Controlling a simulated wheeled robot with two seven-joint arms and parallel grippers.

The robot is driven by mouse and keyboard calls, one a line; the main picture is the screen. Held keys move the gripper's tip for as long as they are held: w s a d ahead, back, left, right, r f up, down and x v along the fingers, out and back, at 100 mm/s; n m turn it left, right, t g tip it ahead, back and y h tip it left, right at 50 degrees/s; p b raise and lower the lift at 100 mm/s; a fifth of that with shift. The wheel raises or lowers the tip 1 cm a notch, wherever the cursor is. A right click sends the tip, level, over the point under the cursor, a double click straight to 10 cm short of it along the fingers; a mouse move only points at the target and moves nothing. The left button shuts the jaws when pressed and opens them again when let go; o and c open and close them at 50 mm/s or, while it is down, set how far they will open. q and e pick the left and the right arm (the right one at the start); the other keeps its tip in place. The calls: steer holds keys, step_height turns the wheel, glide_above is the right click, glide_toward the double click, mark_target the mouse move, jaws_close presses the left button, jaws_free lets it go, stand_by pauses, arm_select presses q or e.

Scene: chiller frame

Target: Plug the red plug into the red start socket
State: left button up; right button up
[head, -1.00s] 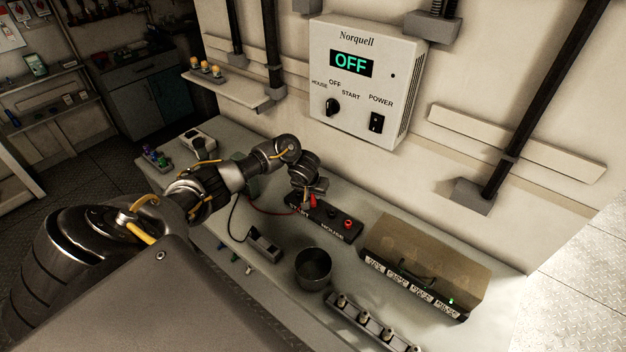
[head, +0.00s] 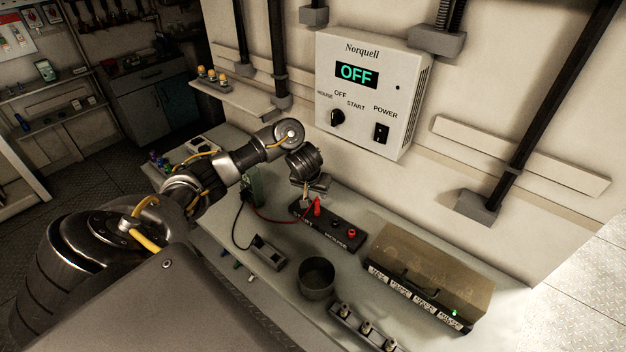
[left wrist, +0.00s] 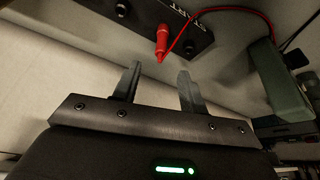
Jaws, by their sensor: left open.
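The red plug (head: 317,205) stands upright on the black socket strip (head: 330,233), at its START end. In the left wrist view the plug (left wrist: 162,42) meets the strip (left wrist: 130,14) end-on, so it looks to be in the socket there; how deep it sits I cannot tell. Its red cable (left wrist: 230,9) loops away. My left gripper (left wrist: 155,72) is open and empty, with its two fingers apart and short of the plug's rear end. In the head view the gripper (head: 307,194) is beside the plug. My right gripper is not in view.
A green box (head: 252,190) stands left of the strip. A dark cup (head: 316,279), a grey holder (head: 267,252) and a long box with a green light (head: 430,275) are on the bench. The wall panel (head: 366,90) reads OFF.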

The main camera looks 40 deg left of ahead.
arm_select(q)
steer(key=shift+v, duration=1.05)
steer(key=shift+s, duration=0.1)
